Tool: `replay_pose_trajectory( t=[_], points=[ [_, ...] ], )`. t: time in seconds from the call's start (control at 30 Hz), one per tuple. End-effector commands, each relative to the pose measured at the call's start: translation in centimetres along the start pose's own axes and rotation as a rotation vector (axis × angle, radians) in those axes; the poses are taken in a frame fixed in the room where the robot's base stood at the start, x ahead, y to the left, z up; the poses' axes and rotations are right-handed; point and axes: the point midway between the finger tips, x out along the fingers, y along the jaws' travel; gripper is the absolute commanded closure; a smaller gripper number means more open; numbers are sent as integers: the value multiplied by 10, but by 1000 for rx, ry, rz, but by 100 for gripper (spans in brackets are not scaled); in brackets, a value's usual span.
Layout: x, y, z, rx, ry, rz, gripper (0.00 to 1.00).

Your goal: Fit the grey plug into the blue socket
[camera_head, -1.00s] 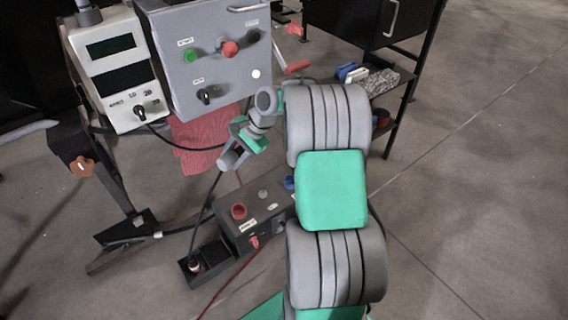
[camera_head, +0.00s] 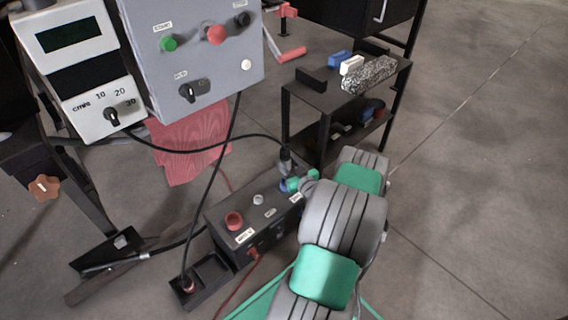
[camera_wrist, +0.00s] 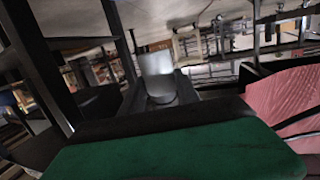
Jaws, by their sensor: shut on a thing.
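The grey plug (camera_head: 287,163) stands about upright at the back right end of a dark box, with its black cable looping left to the meter. My gripper (camera_head: 293,184) is shut on the plug, low beside the box's far end. The blue socket (camera_head: 284,187) shows only as a sliver under the plug, partly hidden by my green and grey gripper. I cannot tell whether the plug is inside it or just above. In the wrist view, a pale grey cylinder (camera_wrist: 158,78), probably the plug, stands beyond my green hand.
The dark box (camera_head: 228,241) also bears a red socket (camera_head: 234,220) and a grey one (camera_head: 257,199). A black tray (camera_head: 214,268) with a cable end adjoins it. A control panel (camera_head: 190,60), a meter (camera_head: 72,70) and a shelf cart (camera_head: 318,95) stand behind.

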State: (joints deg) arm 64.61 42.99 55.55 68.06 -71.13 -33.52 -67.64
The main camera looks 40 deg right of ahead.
Motion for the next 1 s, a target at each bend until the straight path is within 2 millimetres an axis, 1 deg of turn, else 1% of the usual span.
replay_pose_trajectory(
  t=[0.03, 0.1, 0.5, 0.67, 0.8, 1.0],
  points=[
    [-2, 6, 6, -2, 11, 18, 100],
    [-4, 10, 8, -7, 19, 29, 100],
    [-7, 11, 10, -7, 22, 43, 100],
    [-4, 10, 25, -7, 21, 41, 100],
    [-2, 10, 42, -7, 21, 40, 100],
    [1, 9, 59, -6, 20, 39, 100]
  ],
)
